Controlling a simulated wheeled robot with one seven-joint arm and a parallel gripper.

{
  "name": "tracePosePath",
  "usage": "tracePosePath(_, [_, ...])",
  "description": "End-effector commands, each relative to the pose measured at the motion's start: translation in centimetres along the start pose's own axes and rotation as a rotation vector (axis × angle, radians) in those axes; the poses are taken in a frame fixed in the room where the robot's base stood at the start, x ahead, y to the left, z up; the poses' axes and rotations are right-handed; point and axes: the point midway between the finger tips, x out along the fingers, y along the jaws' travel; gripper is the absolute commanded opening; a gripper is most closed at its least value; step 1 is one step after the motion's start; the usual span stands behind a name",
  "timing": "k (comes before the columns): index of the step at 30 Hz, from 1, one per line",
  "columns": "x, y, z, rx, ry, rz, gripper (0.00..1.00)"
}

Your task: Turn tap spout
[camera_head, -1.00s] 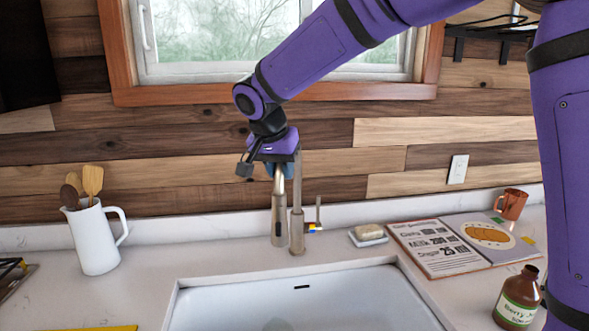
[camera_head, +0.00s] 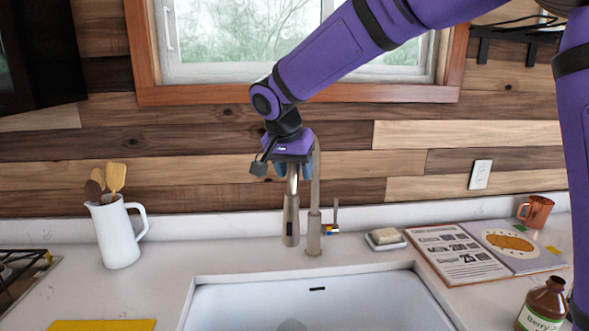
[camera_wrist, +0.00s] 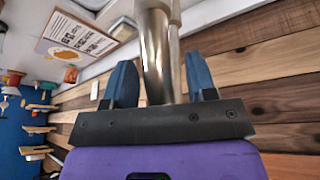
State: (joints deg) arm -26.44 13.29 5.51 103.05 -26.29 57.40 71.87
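The tap is brushed metal, with an upright column (camera_head: 314,220) behind the sink and a spout (camera_head: 291,212) whose end hangs down left of the column. My gripper (camera_head: 280,172) is at the upper part of the spout, below the window, and partly hides its top. In the wrist view the spout (camera_wrist: 156,55) passes between the two blue fingers of my gripper (camera_wrist: 160,85). The fingers stand apart, with the left one close to the spout and a gap at the right one. Contact cannot be told for sure.
A white sink (camera_head: 330,300) lies below the tap. A soap dish (camera_head: 386,240), an open cookbook (camera_head: 470,255), a copper mug (camera_head: 536,212) and a brown bottle (camera_head: 544,305) are on the right. A white jug (camera_head: 118,240) with wooden utensils stands on the left.

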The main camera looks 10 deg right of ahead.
Motion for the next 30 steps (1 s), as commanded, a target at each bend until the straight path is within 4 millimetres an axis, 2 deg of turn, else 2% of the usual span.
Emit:
tracePosePath(4, [-0.4,0.0,0.0,0.001,0.0,0.0,0.52])
tracePosePath(7, [-1.5,0.0,0.0,0.001,0.001,-0.001,0.52])
tracePosePath(15, [-6.5,-0.1,0.0,0.001,0.002,-0.004,0.52])
tracePosePath(21, [-9.4,-0.1,0.0,0.0,0.001,-0.002,0.52])
tracePosePath(25, [-10.5,-0.1,0.0,-0.001,0.001,-0.001,0.52])
tracePosePath(30, [-10.8,0.0,0.0,-0.001,0.0,0.0,0.52])
